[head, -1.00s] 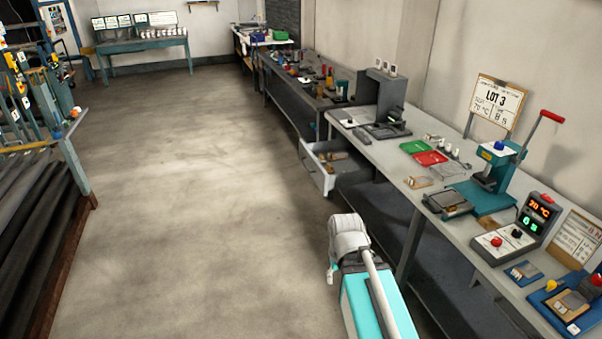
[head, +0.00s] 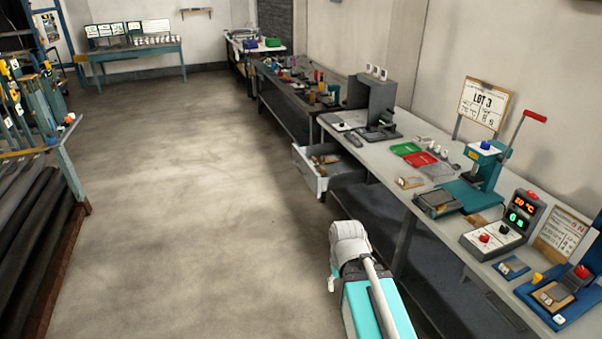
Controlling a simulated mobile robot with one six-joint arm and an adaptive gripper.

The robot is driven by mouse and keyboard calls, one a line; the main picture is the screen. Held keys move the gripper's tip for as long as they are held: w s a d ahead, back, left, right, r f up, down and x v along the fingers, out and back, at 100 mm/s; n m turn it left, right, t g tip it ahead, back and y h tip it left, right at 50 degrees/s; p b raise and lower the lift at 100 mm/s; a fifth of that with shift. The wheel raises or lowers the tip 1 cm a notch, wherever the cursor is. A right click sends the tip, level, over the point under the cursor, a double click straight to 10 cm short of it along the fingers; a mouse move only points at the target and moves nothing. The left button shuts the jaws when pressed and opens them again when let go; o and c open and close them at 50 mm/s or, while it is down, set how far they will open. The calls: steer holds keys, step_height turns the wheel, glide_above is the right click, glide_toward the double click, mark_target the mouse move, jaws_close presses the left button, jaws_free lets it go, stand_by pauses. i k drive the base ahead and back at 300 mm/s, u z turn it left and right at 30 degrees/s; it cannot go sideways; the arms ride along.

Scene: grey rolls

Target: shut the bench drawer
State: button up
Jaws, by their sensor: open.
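The bench drawer (head: 309,179) is a white-fronted box pulled out from under the far part of the long grey bench (head: 405,190). It stands open into the aisle, and a few small brown items lie inside it. My arm, with its white joint and teal body, rises at the bottom centre, nearer to me than the drawer and apart from it in the picture. I cannot make out my gripper's fingers; the arm's end is not visible here.
The bench top holds a green tray (head: 406,149), a red tray (head: 421,159), a teal press (head: 482,170) and a control box (head: 500,232). Dark rolls (head: 40,230) lie on a rack at left. The floor aisle (head: 190,200) between is clear.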

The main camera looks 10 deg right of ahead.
mark_target(333, 163)
steer(key=z, duration=0.1)
steer(key=i, duration=0.95)
steer(key=u, duration=0.1)
steer(key=k, duration=0.7)
steer(key=u, duration=0.35)
steer(key=i, duration=0.95)
steer(key=u, duration=0.3)
